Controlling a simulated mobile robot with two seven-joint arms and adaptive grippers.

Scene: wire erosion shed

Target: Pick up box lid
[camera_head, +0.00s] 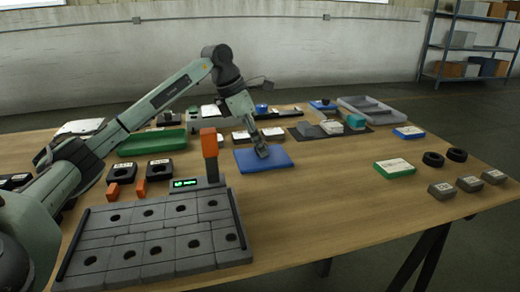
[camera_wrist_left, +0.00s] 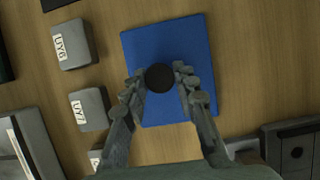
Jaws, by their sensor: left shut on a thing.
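The blue box lid (camera_head: 279,159) lies flat at the middle of the wooden table, or very close above its surface; I cannot tell which. In the left wrist view the lid (camera_wrist_left: 166,45) is a blue rectangle with a dark round knob (camera_wrist_left: 159,78) on top. My left gripper (camera_head: 262,152) reaches down onto the lid from above. In the left wrist view its two fingers (camera_wrist_left: 160,90) are closed around the knob, one on each side. My right gripper is not in view.
A grey slotted block tray (camera_head: 150,240) and an orange post (camera_head: 209,143) stand left of the lid. Labelled grey blocks (camera_wrist_left: 75,45) lie beside it. A green-and-white box (camera_head: 394,168) and black rings (camera_head: 433,159) are at right. Table between is clear.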

